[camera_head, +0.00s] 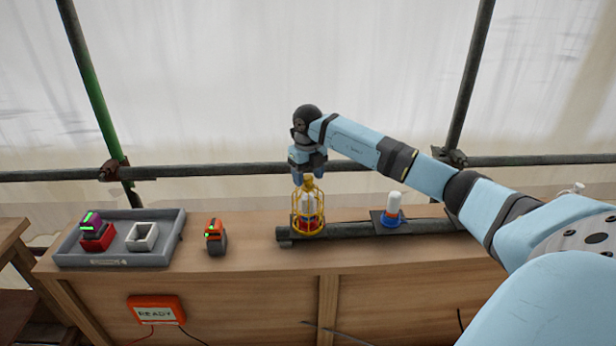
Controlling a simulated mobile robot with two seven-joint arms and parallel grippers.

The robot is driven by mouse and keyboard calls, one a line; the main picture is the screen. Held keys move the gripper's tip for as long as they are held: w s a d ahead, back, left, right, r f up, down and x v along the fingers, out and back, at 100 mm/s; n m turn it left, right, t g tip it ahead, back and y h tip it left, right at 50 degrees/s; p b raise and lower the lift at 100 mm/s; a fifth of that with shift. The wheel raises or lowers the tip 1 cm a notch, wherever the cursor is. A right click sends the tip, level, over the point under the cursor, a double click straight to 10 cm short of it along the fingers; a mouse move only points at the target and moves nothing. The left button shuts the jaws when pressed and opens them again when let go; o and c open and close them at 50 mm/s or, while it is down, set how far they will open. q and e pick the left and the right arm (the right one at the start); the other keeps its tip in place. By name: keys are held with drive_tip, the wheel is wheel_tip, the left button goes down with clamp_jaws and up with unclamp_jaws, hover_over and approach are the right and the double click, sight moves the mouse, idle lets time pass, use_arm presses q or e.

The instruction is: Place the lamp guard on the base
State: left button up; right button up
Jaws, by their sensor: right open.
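The yellow wire lamp guard (296,223) stands upright around a white lamp with a red base (310,220), on the left part of the dark bar. My right gripper (308,176) is directly above the guard, pointing down, with its fingers open around or just above the guard's top knob (308,184). I cannot tell whether the fingers touch the knob. A second white lamp (394,203) on a blue base (392,220) stands further right on the bar, with no guard over it. My left gripper is not in view.
A grey tray (82,258) at the left holds a red socket with a battery and an empty white socket (142,237). An orange and black battery (215,236) stands between tray and bar. Scaffold poles (95,90) run behind the bench (240,290). An orange READY box (156,309) hangs in front.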

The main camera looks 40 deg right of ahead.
wheel_tip(320, 180, up, 12)
drive_tip(key=b, duration=0.1)
drive_tip(key=s+a+f+n+y, duration=0.1)
drive_tip(key=a+f+y, duration=0.3)
drive_tip(key=a+f, duration=0.5)
drive_tip(key=s+a+f+n+y, duration=0.15)
drive_tip(key=a+f+y, duration=0.3)
drive_tip(key=a, duration=0.75)
drive_tip(key=s+a+f+m+t+y, duration=0.2)
drive_tip(key=s+a+y, duration=0.15)
drive_tip(key=a, duration=0.35)
drive_tip(key=s+a+f+m+t+y, duration=0.2)
drive_tip(key=a+y, duration=0.3)
drive_tip(key=a, duration=0.2)
drive_tip(key=s+d+f+m+t+h, duration=0.1)
drive_tip(key=s+f+m+t+h, duration=0.5)
drive_tip(key=s+f+m+h, duration=0.7)
drive_tip(key=s+f+m, duration=0.8)
drive_tip(key=s+m, duration=0.1)
drive_tip(key=m, duration=0.7)
drive_tip(key=shift+s+t+h, duration=0.3)
drive_tip(key=shift+t+h, duration=0.1)
drive_tip(key=shift+r+m, duration=0.1)
drive_tip(key=shift+m, duration=0.15)
